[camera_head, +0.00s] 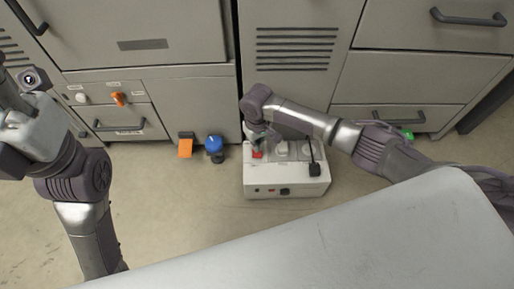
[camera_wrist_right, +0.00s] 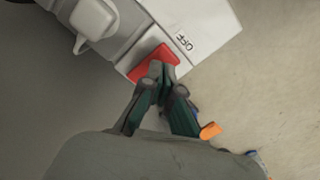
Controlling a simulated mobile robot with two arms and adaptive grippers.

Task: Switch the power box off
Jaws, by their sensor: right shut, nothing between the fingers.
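The power box (camera_head: 287,183) is a pale grey box on the floor in front of the cabinets. A red switch (camera_head: 257,154) sits at the left end of its top, partly hidden by my right gripper. In the right wrist view the red switch (camera_wrist_right: 153,62) lies beside a printed "OFF" label, and a white knob (camera_wrist_right: 93,18) stands farther left. My right gripper (camera_wrist_right: 155,70) is shut and empty, its fingertips at the red switch; they appear to touch it. In the head view my right gripper (camera_head: 270,135) is over the box's left end. My left gripper is not clearly seen.
Grey cabinets (camera_head: 140,45) with drawers and handles stand behind the box. An orange object (camera_head: 185,148) and a blue knob-like object (camera_head: 214,145) are on the floor left of the box. A green object (camera_head: 407,134) lies at right. Floor in front left is clear.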

